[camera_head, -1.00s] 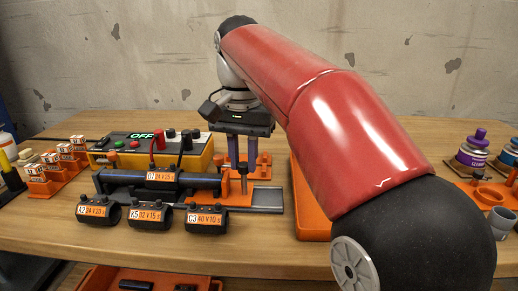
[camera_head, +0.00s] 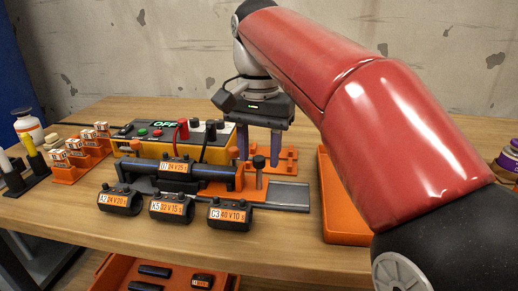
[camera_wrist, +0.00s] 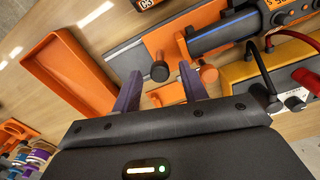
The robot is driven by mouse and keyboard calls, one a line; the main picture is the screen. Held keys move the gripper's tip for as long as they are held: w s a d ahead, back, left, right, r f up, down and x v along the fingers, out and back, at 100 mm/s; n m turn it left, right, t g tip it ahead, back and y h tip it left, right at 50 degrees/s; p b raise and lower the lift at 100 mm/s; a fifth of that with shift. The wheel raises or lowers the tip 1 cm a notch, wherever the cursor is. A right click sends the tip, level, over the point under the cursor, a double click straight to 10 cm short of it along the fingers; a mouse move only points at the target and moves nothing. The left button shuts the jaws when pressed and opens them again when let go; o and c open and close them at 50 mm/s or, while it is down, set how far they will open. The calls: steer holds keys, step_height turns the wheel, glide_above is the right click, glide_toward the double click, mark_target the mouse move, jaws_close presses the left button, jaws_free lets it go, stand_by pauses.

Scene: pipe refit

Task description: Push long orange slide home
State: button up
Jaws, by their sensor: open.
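The long orange slide (camera_head: 256,192) sits on a grey rail at the right end of the black pipe (camera_head: 215,172). It carries an upright black-topped post (camera_head: 258,163). Its orange plate also shows in the wrist view (camera_wrist: 165,38), with the black knob near the fingertips. My gripper (camera_head: 259,157) is open and points down, just behind the post. In the wrist view my gripper (camera_wrist: 157,78) has its two purple-grey fingers apart, with the black knob lying between their tips in the picture. I cannot tell whether a finger touches it.
A yellow power box (camera_head: 150,138) reading OFF, with cables, stands behind the pipe. Several labelled black clamps, such as C3 (camera_head: 229,214), lie in front. An orange tray (camera_head: 335,215) is right of the rail. The grey rail (camera_head: 290,194) is bare right of the slide.

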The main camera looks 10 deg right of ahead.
step_height(320, 180, up, 8)
steer(key=shift+f+p, duration=0.15)
steer(key=shift+p, duration=1)
